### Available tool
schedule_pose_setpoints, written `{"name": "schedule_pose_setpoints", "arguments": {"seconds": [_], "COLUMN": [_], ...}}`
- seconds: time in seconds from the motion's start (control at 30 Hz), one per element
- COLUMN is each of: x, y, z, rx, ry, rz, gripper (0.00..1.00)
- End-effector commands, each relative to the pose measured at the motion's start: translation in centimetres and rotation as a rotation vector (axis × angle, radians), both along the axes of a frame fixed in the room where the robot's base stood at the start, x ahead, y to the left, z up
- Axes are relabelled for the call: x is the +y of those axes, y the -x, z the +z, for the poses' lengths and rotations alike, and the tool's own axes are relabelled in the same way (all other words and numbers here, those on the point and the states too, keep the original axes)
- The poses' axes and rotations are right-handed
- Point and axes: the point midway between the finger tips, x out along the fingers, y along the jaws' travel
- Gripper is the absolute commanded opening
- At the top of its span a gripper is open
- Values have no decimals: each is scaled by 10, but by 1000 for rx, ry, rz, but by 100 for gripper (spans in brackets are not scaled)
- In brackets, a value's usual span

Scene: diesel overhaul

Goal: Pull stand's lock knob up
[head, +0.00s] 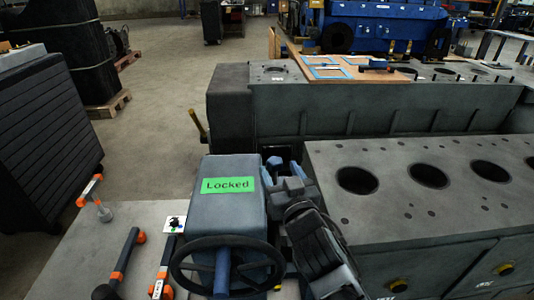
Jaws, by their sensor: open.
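The stand's grey gearbox housing (221,192) carries a green "Locked" label (229,185) and a dark handwheel (228,266) with a blue hub in front. My gripper (282,170) is just right of the housing, at the height of its upper edge, and its blue-grey fingers are spread apart. My dark arm comes up from the lower right behind it. I cannot clearly make out the lock knob. A small dark shape shows near the fingertips, and I cannot tell whether it is the knob or part of the gripper.
A grey engine block (430,185) with large round bores stands close on the right. Another block (390,105) stands behind. A bench (67,243) with orange-ended tools (120,262) is at the lower left, and a dark ribbed cabinet (45,130) is on the left. Floor (160,120) is clear beyond.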

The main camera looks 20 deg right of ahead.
Motion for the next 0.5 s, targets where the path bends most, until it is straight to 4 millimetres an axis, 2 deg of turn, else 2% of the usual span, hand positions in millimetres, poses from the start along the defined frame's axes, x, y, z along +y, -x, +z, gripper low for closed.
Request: {"name": "schedule_pose_setpoints", "arguments": {"seconds": [0.3, 0.5], "x": [-6, -8], "y": [-48, -62], "z": [2, 1], "rx": [-1, 0], "ry": [0, 1], "rz": [0, -1], "gripper": [65, 65]}}
